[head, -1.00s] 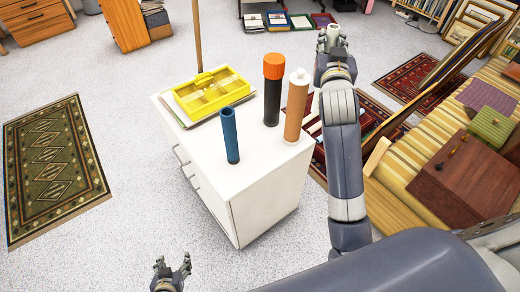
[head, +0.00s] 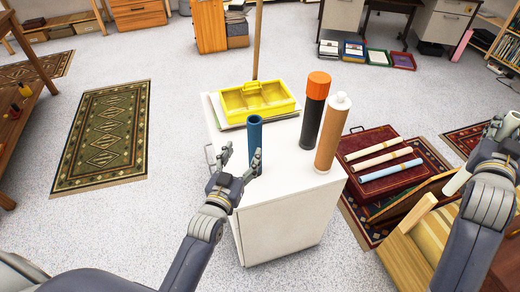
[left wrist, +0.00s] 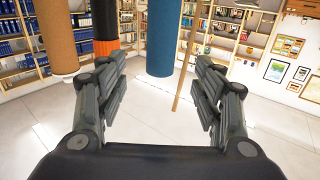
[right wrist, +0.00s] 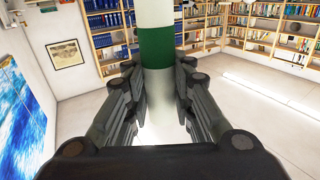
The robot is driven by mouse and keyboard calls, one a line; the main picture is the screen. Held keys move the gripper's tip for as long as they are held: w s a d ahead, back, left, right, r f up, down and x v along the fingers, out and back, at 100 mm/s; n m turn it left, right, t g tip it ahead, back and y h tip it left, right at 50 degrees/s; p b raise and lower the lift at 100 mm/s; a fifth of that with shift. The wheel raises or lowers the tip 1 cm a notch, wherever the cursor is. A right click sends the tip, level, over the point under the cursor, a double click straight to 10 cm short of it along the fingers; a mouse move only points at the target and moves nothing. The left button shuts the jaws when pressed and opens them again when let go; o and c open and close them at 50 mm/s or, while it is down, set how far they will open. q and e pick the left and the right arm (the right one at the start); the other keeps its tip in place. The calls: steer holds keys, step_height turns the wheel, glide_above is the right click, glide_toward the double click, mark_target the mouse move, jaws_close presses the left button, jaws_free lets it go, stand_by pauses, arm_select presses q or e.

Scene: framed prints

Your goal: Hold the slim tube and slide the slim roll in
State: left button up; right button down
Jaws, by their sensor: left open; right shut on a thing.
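The slim tube is a dark blue upright tube (head: 255,135) on the white cabinet; its open top faces up. It also shows in the left wrist view (left wrist: 160,38), just beyond the fingers. My left gripper (head: 242,160) is open beside the tube, one finger overlapping it in the head view; I see no grip on it. My right gripper (head: 500,130) is at the far right, away from the cabinet. It is shut on the slim roll, white with a green band (right wrist: 155,48), upright between the fingers. In the head view the roll's white lower end (head: 457,182) shows.
A black tube with an orange cap (head: 313,112) and a brown tube with a white cap (head: 332,132) stand right of the blue tube. A yellow tray (head: 258,100) lies behind it on the white cabinet (head: 285,205). Three rolls lie on a red case (head: 365,140) to the right.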

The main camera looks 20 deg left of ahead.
mark_target(252, 135)
steer(key=shift+a+r, duration=0.1)
arm_select(q)
steer(key=w, duration=1.1)
steer(key=shift+w+d+p, duration=0.1)
steer(key=shift+w+p, duration=0.2)
steer(key=shift+w, duration=0.05)
arm_select(e)
steer(key=shift+r, duration=0.2)
arm_select(q)
steer(key=c, duration=1.3)
arm_select(e)
steer(key=shift+a, duration=0.1)
